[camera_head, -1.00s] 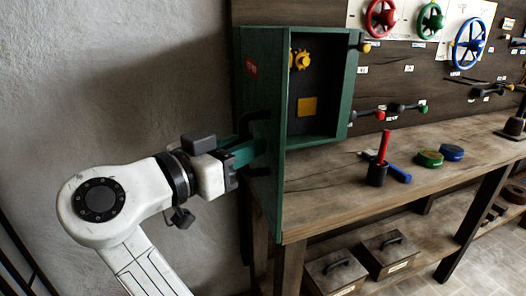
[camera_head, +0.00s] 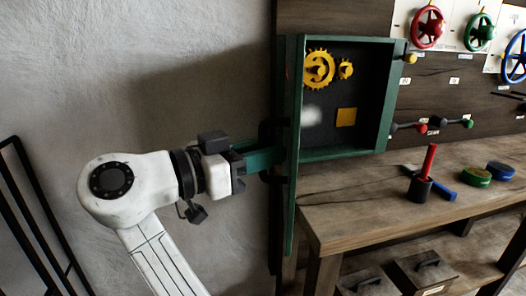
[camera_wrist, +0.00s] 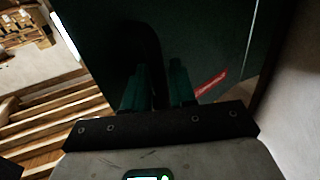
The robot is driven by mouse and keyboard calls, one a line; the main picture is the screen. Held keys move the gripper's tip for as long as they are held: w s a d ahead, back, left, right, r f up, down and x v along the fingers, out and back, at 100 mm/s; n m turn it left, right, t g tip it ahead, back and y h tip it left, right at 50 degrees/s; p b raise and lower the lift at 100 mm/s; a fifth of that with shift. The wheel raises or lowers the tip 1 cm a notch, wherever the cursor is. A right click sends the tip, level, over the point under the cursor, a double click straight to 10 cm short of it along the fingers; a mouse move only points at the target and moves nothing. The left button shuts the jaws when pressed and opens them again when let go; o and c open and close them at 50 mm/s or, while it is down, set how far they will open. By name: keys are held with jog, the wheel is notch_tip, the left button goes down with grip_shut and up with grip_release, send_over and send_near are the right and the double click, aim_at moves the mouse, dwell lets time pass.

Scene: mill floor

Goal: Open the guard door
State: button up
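The green guard door (camera_head: 291,205) stands swung out from the green cabinet (camera_head: 345,156), almost edge-on in the head view. The cabinet's dark inside shows two yellow gears and a yellow square. My gripper (camera_head: 279,158) is at the door's outer face, on the left. In the wrist view, the two teal fingers (camera_wrist: 160,88) lie on either side of the dark door handle (camera_wrist: 151,45) and appear closed on it. The door face there carries a red label (camera_wrist: 210,84). The fingertips are partly hidden in shadow.
The cabinet stands on a wooden bench (camera_head: 375,212). A black cup with a red-handled tool (camera_head: 427,165) stands to its right. Coloured handwheels (camera_head: 428,27) hang on the back panel. A grey wall is behind my arm, and a black rail (camera_head: 35,215) stands far left.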

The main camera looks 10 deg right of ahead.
jog(key=shift+o, duration=0.8)
jog(key=v, duration=1)
jog(key=shift+a, duration=0.35)
jog(key=shift+s, duration=0.1)
